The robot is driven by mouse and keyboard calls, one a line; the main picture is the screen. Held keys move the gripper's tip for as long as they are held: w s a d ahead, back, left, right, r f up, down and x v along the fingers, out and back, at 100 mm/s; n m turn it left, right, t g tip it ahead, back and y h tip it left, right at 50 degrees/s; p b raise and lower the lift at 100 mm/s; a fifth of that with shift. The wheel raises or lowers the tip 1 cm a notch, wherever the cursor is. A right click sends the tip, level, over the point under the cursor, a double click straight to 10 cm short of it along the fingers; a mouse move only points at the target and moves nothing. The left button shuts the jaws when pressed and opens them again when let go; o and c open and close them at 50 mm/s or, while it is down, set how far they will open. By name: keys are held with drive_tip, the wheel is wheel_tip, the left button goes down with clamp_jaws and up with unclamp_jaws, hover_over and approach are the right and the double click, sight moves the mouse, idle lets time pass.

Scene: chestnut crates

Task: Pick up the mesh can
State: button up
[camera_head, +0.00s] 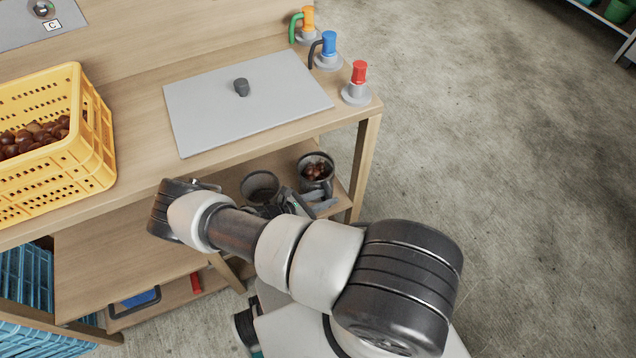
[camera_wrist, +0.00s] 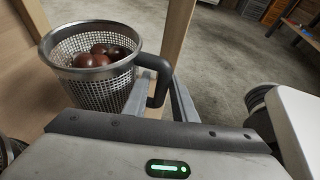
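The mesh can (camera_head: 316,182) is a silver perforated cup with a dark handle, holding brown chestnuts. It stands upright on the shelf under the worktop, near the right table leg. In the wrist view the mesh can (camera_wrist: 105,88) is at the left, its black handle pointing toward my gripper. My gripper (camera_wrist: 160,98) has its two grey fingers apart, one on each side of the handle. Whether either finger touches the handle is unclear. In the head view my gripper (camera_head: 318,201) is just in front of the can, partly hidden by my arm.
A second dark can (camera_head: 260,183) stands left of the mesh can, close to my wrist. The table leg (camera_head: 364,165) rises just right and behind.

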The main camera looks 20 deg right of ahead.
drive_tip(key=x, duration=0.5)
drive_tip(key=shift+s+d+r, duration=0.1)
drive_tip(key=shift+s, duration=0.05)
drive_tip(key=shift+r, duration=0.1)
clamp_jaws()
drive_tip(key=shift+r, duration=0.1)
